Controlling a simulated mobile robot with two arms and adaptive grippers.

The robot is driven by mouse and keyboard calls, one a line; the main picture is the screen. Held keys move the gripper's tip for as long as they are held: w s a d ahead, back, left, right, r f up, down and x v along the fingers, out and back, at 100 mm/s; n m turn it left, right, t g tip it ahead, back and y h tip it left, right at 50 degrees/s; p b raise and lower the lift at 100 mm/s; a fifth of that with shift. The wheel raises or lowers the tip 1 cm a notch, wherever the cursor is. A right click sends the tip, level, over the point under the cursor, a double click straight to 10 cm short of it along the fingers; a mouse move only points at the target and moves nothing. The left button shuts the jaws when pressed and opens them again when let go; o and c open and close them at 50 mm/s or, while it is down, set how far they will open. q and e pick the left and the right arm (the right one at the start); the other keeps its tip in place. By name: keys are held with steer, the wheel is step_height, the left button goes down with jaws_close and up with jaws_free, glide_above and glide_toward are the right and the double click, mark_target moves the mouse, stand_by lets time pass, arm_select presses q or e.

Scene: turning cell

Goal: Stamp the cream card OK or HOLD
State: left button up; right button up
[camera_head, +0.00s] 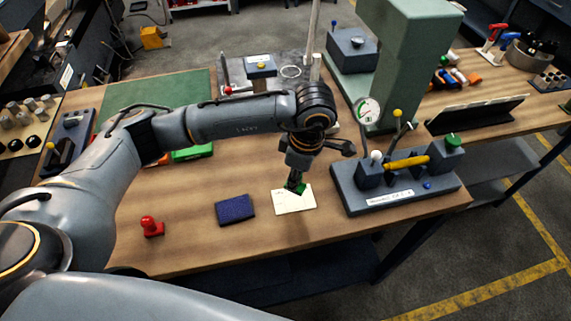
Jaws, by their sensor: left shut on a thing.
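The cream card (307,203) lies flat on the wooden bench, left of the grey fixture. A red stamp (152,226) stands upright at the left of the bench front. A dark blue ink pad (235,209) lies between the red stamp and the card. My right gripper is not in view.
A grey fixture with a dial gauge (368,110) and a yellow bar (406,162) stands close right of the card. The bench front between red stamp and pad is clear.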

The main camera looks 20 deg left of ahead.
mark_target(293, 199)
arm_select(q)
steer(key=f, duration=0.1)
steer(key=f+b, duration=0.1)
steer(key=shift+s+d+f, duration=0.2)
steer(key=shift+s+f, duration=0.05)
steer(key=shift+f, duration=0.05)
steer(key=shift+w+a+f+b, duration=0.15)
steer(key=shift+f+b, duration=0.1)
steer(key=shift+f, duration=0.25)
steer(key=shift+w+f+b, duration=0.1)
steer(key=shift+f+b, duration=0.15)
steer(key=shift+f, duration=0.65)
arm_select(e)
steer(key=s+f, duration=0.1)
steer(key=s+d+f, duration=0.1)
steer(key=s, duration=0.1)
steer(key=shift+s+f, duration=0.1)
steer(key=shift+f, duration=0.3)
